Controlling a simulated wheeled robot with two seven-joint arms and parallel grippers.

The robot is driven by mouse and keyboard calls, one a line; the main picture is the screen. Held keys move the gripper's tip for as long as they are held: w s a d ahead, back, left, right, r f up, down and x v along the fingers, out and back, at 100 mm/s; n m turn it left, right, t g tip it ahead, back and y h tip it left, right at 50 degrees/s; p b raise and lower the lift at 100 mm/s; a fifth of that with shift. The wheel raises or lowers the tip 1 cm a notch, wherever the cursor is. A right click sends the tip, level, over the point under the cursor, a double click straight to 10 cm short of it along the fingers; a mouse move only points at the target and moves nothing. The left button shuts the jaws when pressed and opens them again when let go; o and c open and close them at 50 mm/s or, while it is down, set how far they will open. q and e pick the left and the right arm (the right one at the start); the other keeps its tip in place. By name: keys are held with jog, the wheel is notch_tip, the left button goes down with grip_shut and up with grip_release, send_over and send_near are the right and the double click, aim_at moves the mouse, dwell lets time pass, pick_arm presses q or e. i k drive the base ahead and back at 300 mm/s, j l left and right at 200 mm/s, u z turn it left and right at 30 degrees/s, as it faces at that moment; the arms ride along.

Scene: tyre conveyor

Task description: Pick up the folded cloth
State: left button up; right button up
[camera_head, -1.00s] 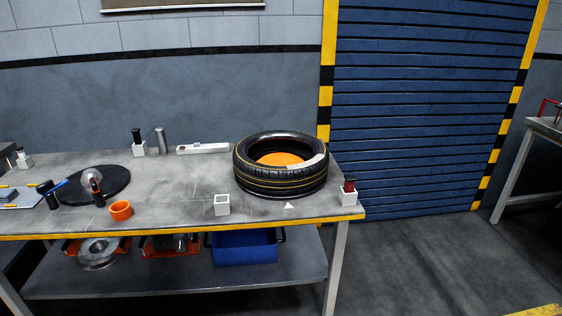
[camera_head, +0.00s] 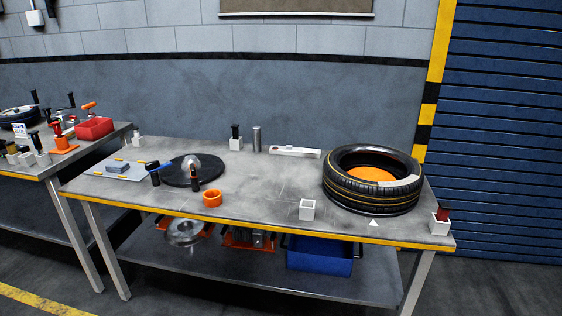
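A small grey-blue block-like item (camera_head: 118,167) lies on a pale flat sheet (camera_head: 100,174) at the left end of the workbench (camera_head: 250,197). It may be the folded cloth, but it is too small to tell. I see no other clear folded cloth. Neither of my grippers is in view.
A tyre (camera_head: 373,180) with an orange centre lies at the bench's right. A black disc (camera_head: 177,177), an orange ring (camera_head: 212,198) and a white holder (camera_head: 307,210) stand left of it. Floor in front is clear.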

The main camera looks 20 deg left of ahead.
aim_at(114, 167)
jog(key=u, duration=1.6)
jog(key=i+j, duration=0.35)
jog(key=i, duration=0.3)
jog(key=i+j+z, duration=0.15)
jog(key=i+j, duration=0.25)
jog(key=i, duration=0.3)
jog(key=i+j, duration=0.45)
jog(key=i, duration=0.2)
jog(key=i+j+z, duration=0.1)
jog(key=i+j, duration=0.35)
jog(key=i, duration=0.2)
